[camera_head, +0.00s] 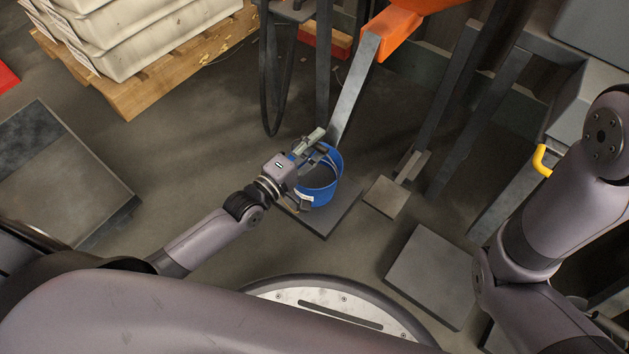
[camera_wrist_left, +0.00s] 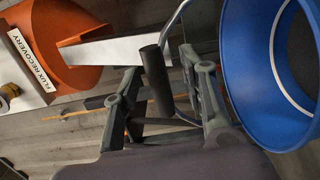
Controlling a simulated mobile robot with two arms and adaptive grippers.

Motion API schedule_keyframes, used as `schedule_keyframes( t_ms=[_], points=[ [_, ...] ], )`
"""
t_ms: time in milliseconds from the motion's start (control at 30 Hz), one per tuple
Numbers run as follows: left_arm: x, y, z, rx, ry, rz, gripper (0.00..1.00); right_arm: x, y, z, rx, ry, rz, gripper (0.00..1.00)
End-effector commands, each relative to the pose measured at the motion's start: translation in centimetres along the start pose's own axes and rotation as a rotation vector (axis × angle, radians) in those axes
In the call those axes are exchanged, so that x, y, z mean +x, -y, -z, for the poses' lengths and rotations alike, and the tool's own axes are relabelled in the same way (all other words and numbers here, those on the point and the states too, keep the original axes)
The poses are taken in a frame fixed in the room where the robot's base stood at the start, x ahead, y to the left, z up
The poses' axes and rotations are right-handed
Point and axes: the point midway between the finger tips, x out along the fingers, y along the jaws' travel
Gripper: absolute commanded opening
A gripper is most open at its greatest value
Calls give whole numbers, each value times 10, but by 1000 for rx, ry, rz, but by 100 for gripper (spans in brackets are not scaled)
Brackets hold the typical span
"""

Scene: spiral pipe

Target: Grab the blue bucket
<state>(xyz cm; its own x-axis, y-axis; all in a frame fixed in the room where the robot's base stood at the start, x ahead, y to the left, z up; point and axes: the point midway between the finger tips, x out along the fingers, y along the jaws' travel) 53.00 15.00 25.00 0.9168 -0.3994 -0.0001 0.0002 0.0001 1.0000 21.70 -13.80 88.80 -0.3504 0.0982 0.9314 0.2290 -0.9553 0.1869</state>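The blue bucket (camera_head: 323,192) stands upright on a dark flat plate on the floor, under the end of a metal chute. It also shows at the right of the left wrist view (camera_wrist_left: 240,75), with its open rim toward the camera. Its wire handle carries a black cylindrical grip (camera_wrist_left: 156,82). My left gripper (camera_head: 318,146) is at the bucket's upper edge. In the left wrist view its two fingers (camera_wrist_left: 165,85) are apart, with the black grip between them and a visible gap on each side. My right gripper is out of view.
The metal chute (camera_head: 355,88) slopes down from an orange hopper (camera_head: 390,32) close to my left gripper. Dark metal posts and a bench stand at the right. A wooden pallet (camera_head: 165,75) with stacked pale sacks is at the upper left.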

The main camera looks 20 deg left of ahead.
Motion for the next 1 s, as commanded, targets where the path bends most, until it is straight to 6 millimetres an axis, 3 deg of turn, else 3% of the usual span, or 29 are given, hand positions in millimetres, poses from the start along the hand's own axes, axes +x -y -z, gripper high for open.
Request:
schedule_keyframes(
  t_ms=[200,800,1000],
  points=[
    [1,-1,0,0,0,0,39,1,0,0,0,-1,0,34],
    [0,0,0,0,0,1,0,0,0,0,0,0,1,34],
    [0,0,0,0,0,1,0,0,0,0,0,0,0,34]
  ],
)
